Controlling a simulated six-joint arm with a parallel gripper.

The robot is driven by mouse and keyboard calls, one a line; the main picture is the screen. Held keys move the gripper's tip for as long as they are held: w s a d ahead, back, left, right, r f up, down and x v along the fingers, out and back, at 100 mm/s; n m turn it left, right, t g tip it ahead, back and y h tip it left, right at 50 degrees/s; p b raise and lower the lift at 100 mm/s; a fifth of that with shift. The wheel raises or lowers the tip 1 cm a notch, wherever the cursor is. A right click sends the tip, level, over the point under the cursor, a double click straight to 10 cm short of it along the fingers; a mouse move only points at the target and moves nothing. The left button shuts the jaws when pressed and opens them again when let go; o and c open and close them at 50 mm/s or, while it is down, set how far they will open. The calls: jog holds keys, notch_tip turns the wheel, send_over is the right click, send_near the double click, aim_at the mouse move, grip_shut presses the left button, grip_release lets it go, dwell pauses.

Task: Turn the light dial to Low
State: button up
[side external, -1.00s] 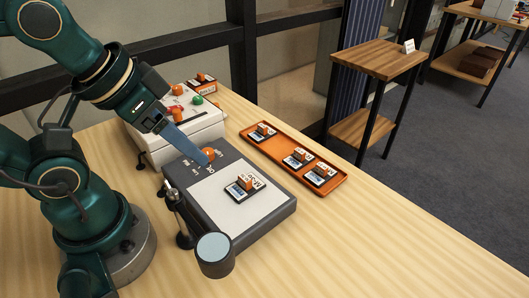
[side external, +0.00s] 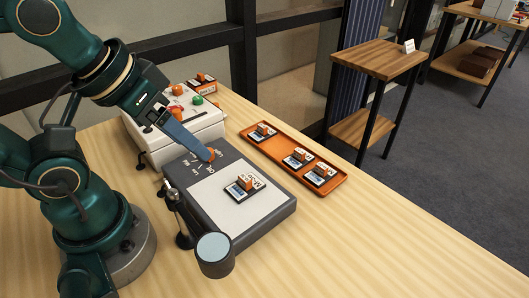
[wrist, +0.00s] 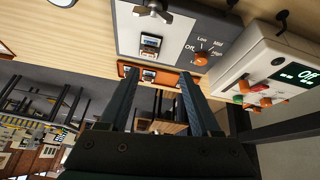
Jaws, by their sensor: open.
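The light dial (wrist: 201,58) is a round orange knob on the dark grey panel of the light box (wrist: 238,22). Printed labels including Off, Low and Mid surround it. Its pointer is too small to read. In the side view, the dial (side external: 212,152) is partly hidden by my fingers. My gripper (side external: 211,159) is at the dial there, pointing down at it; I cannot tell whether it touches. In the wrist view, my gripper (wrist: 157,70) shows two blue-grey fingers spread apart with nothing held between them.
A white control unit (side external: 196,127) with coloured knobs stands behind the light box; its display (wrist: 301,75) reads Off. A small labelled block (side external: 244,184) sits on the lit-area panel. An orange tray (side external: 335,183) holds several similar blocks. A jointed lamp-like stand (side external: 214,248) is at the front.

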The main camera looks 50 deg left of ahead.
jog(key=w+a+f+n+g, duration=0.2)
jog(key=a+n, duration=0.1)
jog(key=n, duration=0.1)
jog(key=w+a+f+n+g, duration=0.2)
jog(key=w+a+n, duration=0.1)
jog(key=n, duration=0.2)
jog(key=w+a+f+n+g, duration=0.1)
jog(key=w+a+f+n, duration=0.1)
jog(key=n, duration=0.3)
jog(key=shift+w+a+f+g, duration=0.1)
jog(key=shift+w+a+g, duration=0.3)
jog(key=shift+w+a, duration=0.35)
jog(key=shift+s+a+f+n, duration=0.2)
jog(key=shift+s+f+n, duration=0.1)
jog(key=shift+f, duration=2.45)
grip_shut()
